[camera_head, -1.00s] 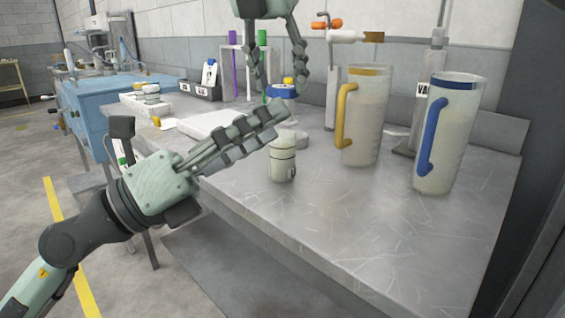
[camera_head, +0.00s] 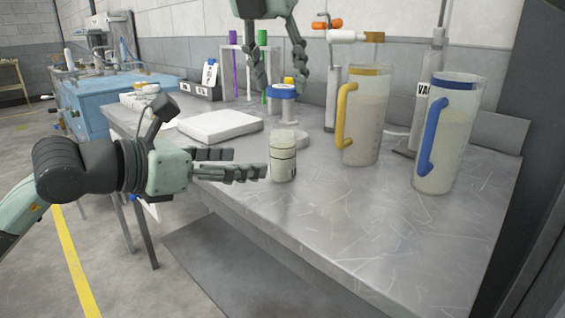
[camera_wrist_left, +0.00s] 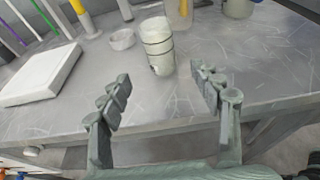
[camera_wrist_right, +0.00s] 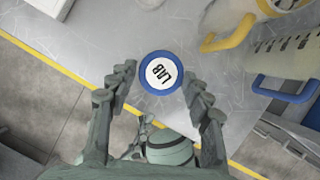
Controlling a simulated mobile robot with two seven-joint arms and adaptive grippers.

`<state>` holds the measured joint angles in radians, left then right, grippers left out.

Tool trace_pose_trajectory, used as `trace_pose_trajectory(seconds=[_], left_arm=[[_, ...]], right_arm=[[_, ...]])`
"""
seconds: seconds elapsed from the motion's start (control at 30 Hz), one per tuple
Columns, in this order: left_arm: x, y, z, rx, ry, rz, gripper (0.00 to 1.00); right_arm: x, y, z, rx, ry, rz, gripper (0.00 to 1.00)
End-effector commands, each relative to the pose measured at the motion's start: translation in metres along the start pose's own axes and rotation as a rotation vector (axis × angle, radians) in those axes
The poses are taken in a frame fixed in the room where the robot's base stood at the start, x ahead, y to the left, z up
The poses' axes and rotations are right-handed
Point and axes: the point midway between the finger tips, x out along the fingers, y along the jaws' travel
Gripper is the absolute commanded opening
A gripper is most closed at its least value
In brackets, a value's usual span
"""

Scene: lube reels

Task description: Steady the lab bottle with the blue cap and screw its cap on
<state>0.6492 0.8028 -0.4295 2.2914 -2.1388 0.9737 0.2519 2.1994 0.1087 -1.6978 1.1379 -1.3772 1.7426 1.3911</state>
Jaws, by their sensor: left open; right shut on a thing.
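The clear lab bottle (camera_head: 283,160), with dark bands and pale contents, stands upright and uncapped on the grey bench. It also shows beyond my left fingertips in the left wrist view (camera_wrist_left: 158,48). The blue cap (camera_head: 283,92) is above the bottle, apart from it, between the fingers of my right gripper (camera_head: 281,86), which is shut on it. In the right wrist view the cap's white top (camera_wrist_right: 161,72) reads LAB and hides the bottle. My left gripper (camera_head: 250,165) is open, low over the bench edge, its fingers pointing at the bottle from the left.
A white flat plate (camera_head: 220,126) lies behind left, and a small round dish (camera_head: 302,138) is just behind the bottle. Jugs with a yellow handle (camera_head: 362,120) and a blue handle (camera_head: 446,135) stand to the right. The bench front right (camera_head: 400,240) is clear.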

Motion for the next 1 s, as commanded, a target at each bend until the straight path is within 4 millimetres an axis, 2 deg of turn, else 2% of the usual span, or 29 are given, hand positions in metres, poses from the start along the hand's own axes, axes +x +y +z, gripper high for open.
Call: trace_pose_trajectory(seconds=[0.3, 0.5, 0.7, 1.0], left_arm=[[0.059, -0.002, 0.001, -0.002, 0.0, -0.004, 0.64], [0.091, -0.001, 0.001, -0.002, 0.0, -0.003, 0.64], [0.106, -0.001, 0.0, 0.0, 0.0, -0.002, 0.64], [0.109, -0.002, 0.0, 0.0, 0.0, -0.002, 0.64]], right_arm=[[0.0, 0.0, 0.0, 0.0, 0.0, 0.0, 0.36], [0.0, 0.0, 0.0, 0.0, 0.0, 0.0, 0.36], [0.0, 0.0, 0.0, 0.0, 0.0, 0.0, 0.36], [0.0, 0.0, 0.0, 0.0, 0.0, 0.0, 0.36]])
